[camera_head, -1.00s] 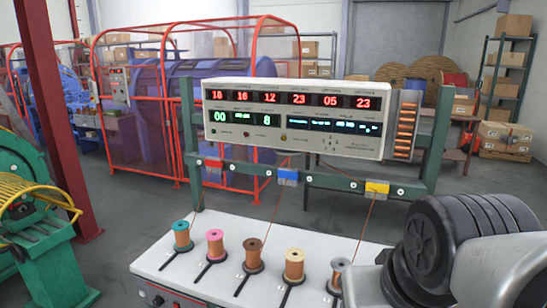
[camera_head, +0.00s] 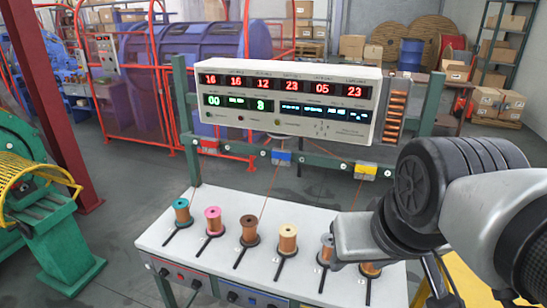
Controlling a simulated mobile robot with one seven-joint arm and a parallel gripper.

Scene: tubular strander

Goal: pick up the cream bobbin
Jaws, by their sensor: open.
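The cream bobbin (camera_head: 287,240), a cream-topped spool of copper-coloured wire, stands upright on the white bench top (camera_head: 228,265), fourth from the left in a row of bobbins. A dark slot runs forward from its base. My gripper (camera_head: 346,240) is the light grey end of my arm, right of the cream bobbin and apart from it in the picture. It is open, though its fingers are hard to make out. It partly covers the grey bobbin (camera_head: 327,250).
Teal (camera_head: 182,212), pink (camera_head: 213,221) and brown (camera_head: 249,231) bobbins stand left of the cream one. An orange bobbin (camera_head: 371,270) is partly hidden at right. A display unit (camera_head: 288,102) on a green frame (camera_head: 187,130) stands behind the bench.

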